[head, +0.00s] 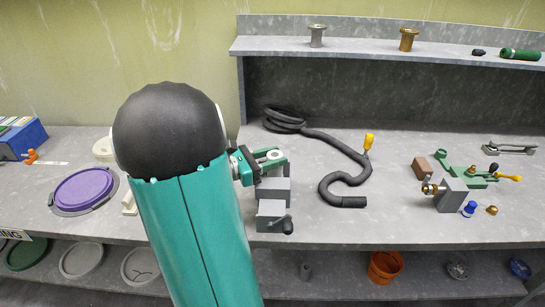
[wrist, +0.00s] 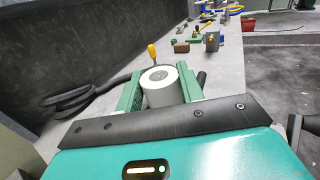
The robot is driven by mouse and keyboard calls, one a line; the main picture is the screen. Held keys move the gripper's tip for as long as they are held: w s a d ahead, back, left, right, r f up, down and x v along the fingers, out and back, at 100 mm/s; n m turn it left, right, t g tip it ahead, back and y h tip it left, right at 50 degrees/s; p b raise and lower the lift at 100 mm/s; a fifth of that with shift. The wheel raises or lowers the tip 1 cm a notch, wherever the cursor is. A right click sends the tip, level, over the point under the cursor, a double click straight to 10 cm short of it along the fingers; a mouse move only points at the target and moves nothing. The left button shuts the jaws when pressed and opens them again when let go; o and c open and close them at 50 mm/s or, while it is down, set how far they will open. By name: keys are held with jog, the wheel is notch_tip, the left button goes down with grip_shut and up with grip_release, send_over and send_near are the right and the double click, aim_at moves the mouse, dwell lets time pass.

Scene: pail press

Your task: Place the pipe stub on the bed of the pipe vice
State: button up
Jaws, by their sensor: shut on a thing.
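My gripper (head: 266,160) is shut on the pipe stub, a pale grey cylinder (wrist: 160,86) held between two green fingers in the wrist view. Its pale round end (head: 273,155) shows between the fingers in the head view. The pipe vice (head: 271,210), two grey blocks with a dark handle at the lower right, stands near the front edge of the bench. The gripper is at the far side of the vice in the head view, by its rear block. The bed between the blocks is mostly hidden, and I cannot tell whether the stub touches the vice.
A grey block with a brass fitting (head: 452,194) and small parts stand farther right. A purple lid (head: 83,190) lies left. An orange pail (head: 384,267) is on the lower shelf.

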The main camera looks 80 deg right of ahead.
jog(key=shift+f, duration=0.1)
jog(key=o, duration=1)
jog(key=shift+w+a, duration=0.15)
jog(key=shift+w, duration=0.1)
jog(key=v, duration=1.1)
jog(key=shift+w+a, duration=0.15)
jog(key=shift+w, duration=0.05)
